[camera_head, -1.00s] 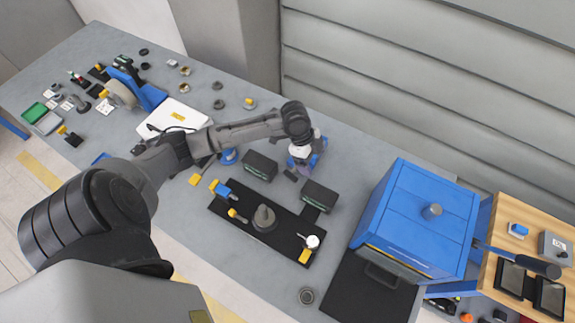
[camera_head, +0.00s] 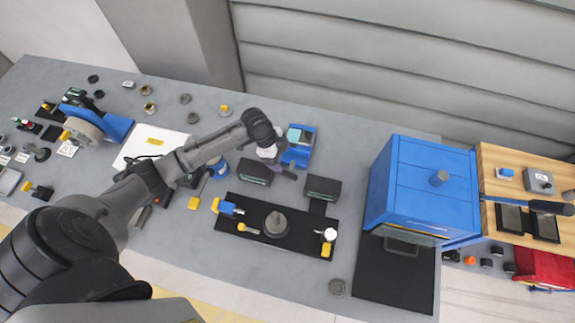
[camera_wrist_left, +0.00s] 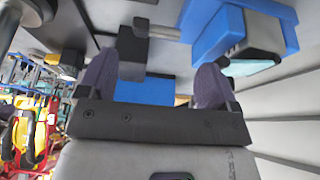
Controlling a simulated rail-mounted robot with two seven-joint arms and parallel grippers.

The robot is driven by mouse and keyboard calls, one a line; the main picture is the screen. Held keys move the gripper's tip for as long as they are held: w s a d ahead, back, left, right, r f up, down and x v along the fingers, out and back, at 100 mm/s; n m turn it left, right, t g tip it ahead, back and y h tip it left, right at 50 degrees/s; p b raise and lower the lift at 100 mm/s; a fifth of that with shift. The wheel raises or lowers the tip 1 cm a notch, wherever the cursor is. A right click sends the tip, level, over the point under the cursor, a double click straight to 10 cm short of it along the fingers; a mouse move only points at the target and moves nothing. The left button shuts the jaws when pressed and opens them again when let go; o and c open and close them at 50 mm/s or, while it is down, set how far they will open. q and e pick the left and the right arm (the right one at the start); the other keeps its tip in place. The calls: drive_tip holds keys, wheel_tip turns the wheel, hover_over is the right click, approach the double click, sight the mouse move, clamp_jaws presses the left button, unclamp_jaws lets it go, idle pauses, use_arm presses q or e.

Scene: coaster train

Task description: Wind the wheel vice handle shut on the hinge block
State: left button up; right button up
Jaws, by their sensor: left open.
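A blue vice (camera_head: 301,150) stands on the grey bench behind the black boxes, with a pale teal-grey block at its top, which may be the hinge block (camera_head: 294,134). My left gripper (camera_head: 282,165) is just left of the vice and low, partly covering it. In the left wrist view my gripper (camera_wrist_left: 154,78) is open, its two purple-grey fingers spread. The blue vice (camera_wrist_left: 218,36) fills the upper right there, with a grey bar running left to a dark piece near the left finger. I cannot tell whether the fingers touch it. The wheel handle is not clearly seen.
Two black boxes (camera_head: 255,172) (camera_head: 323,189) stand just in front of the vice. A black board (camera_head: 237,238) with a grey knob and several small parts lies nearer. A blue cabinet (camera_head: 421,190) stands to the right.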

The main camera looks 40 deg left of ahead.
sight(291, 168)
use_arm(q)
drive_tip(key=x, duration=0.7)
drive_tip(key=shift+w+d+f, duration=0.1)
drive_tip(key=shift+f, duration=0.2)
drive_tip(key=shift+c, duration=0.4)
drive_tip(key=c, duration=0.5)
drive_tip(key=shift+w+d+r+y+p, duration=0.1)
drive_tip(key=shift+r+y+p, duration=0.25)
drive_tip(key=shift+p, duration=0.4)
drive_tip(key=y+p, duration=0.1)
drive_tip(key=g+y+p, duration=0.1)
drive_tip(key=shift+w+d+r+p, duration=0.1)
drive_tip(key=shift+d+r+p, duration=0.1)
drive_tip(key=shift+p, duration=0.1)
drive_tip(key=shift+d+g+y+p, duration=0.1)
drive_tip(key=shift+g+y+p, duration=0.55)
drive_tip(key=shift+y, duration=0.2)
drive_tip(key=shift+w+d+f+g+y+p, duration=0.15)
drive_tip(key=shift+g+y+p, duration=0.4)
drive_tip(key=shift+y, duration=0.55)
drive_tip(key=shift+d+f+g+y+b, duration=0.15)
drive_tip(key=shift+g+y+b, duration=0.15)
drive_tip(key=shift+g+y, duration=0.75)
